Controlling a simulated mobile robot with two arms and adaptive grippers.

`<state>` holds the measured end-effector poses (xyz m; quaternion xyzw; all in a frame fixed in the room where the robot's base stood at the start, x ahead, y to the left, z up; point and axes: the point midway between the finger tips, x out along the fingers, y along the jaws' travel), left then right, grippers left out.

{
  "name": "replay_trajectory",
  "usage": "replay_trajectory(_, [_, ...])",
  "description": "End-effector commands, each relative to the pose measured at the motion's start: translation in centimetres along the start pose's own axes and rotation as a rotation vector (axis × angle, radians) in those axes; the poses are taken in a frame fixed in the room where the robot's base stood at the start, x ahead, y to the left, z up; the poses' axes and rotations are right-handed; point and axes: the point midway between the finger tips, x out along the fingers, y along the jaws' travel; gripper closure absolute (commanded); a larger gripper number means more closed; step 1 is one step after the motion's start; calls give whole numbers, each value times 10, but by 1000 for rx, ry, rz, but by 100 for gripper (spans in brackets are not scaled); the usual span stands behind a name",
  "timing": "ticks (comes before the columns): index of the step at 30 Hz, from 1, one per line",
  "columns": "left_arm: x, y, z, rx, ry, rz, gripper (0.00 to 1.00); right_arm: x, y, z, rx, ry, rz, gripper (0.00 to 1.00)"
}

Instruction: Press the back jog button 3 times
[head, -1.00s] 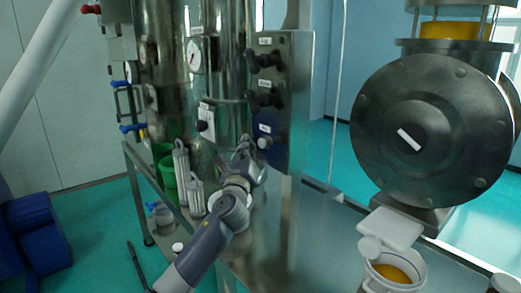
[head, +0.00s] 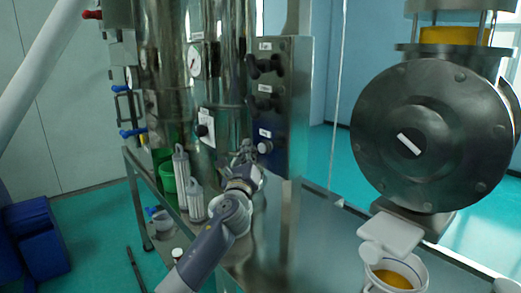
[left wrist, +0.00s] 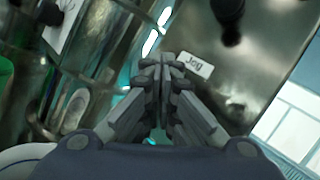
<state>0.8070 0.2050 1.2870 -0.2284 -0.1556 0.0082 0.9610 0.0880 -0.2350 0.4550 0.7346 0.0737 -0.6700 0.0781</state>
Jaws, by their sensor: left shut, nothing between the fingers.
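The control panel (head: 298,110) is a grey metal plate with a column of labelled dark knobs. Its lowest label (head: 265,133) sits above a small round button (head: 265,147). In the left wrist view a white "Jog" label (left wrist: 195,65) is on the panel, just right of the fingertips. The button under it is hidden behind the fingers there. My left gripper (head: 246,148) is shut and empty, just left of the lowest button in the head view. I cannot tell whether it touches the panel. It also shows in the left wrist view (left wrist: 163,66). My right gripper is not in view.
Dark knobs (head: 265,65) stick out higher on the panel. A shiny cylinder with a gauge (head: 194,60) stands left of it. Grey canisters (head: 194,201) and a green bucket (head: 167,178) stand nearby. A large round flanged machine (head: 435,140) and a white bucket (head: 408,270) are at right.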

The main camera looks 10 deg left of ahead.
Motion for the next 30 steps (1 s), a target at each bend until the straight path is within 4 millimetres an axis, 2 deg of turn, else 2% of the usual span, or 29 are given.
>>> replay_trajectory(30, [6, -5, -4, 0, 0, 0, 100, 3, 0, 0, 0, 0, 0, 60])
